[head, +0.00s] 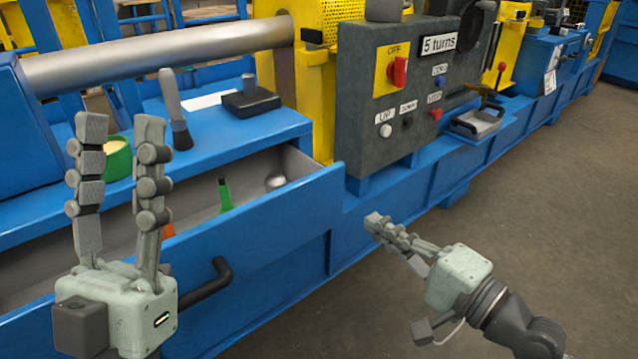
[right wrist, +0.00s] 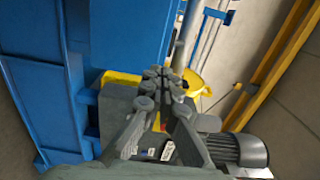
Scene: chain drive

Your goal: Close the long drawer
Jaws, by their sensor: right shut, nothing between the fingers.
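The long blue drawer (head: 290,222) stands open at the lower left of the head view. Its grey inside shows, and a dark handle (head: 208,283) sits on its front panel. My left gripper (head: 121,128) is open and empty, its fingers pointing up in front of the drawer and hiding part of it. Whether it touches the drawer I cannot tell. My right gripper (head: 374,221) is shut and empty, to the right of the drawer's right end in the picture, apart from the handle. Its closed fingers also show in the right wrist view (right wrist: 160,74).
In the drawer lie a green-handled tool (head: 225,194) and a round metal piece (head: 275,181). A brush (head: 182,134), black block (head: 250,101) and green tin (head: 117,160) stand on the bench above. A control panel (head: 410,105) rises at the right. Floor (head: 540,190) is clear there.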

